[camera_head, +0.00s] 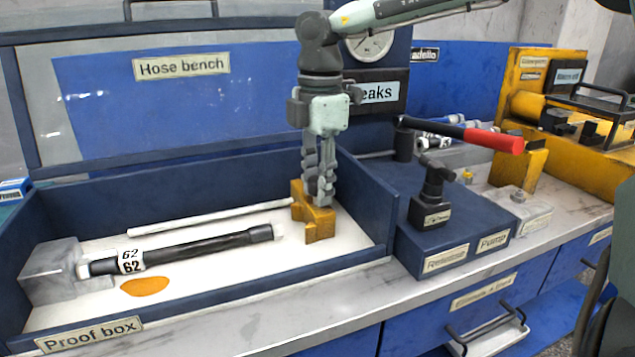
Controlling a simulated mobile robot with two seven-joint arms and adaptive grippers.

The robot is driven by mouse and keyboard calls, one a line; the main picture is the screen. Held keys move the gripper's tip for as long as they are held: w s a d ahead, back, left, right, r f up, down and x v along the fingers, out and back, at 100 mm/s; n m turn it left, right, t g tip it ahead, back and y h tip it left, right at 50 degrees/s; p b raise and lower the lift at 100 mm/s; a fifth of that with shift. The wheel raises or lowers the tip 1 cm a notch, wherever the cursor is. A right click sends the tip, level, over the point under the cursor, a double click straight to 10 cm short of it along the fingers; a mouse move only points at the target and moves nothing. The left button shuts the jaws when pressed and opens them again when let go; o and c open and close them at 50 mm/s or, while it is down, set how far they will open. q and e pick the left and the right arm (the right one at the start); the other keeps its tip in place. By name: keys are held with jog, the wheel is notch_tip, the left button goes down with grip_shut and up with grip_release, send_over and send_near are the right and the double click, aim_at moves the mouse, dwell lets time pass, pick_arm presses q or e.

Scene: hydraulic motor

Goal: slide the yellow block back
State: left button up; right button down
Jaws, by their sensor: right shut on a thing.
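The yellow block (320,226) stands on the white floor of the proof box (200,287), near its right end. My right gripper (319,196) comes down from above and is shut on the upper part of the yellow block. Its fingers hide part of the block's top. A black hose (190,248) with a tag marked 62 lies left of the block, its left end at a grey metal block (58,272). The hose's right end is a short way from the yellow block. My left gripper is not in view.
An orange puddle (145,286) lies in front of the hose, and a white rod (210,217) lies behind it. The box's blue right wall (368,210) is close to the block. Beyond it stands a pump with a red-handled lever (492,140) and a black valve knob (432,190).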

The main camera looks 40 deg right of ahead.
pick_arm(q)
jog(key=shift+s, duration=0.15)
pick_arm(e)
jog(key=shift+d, duration=0.1)
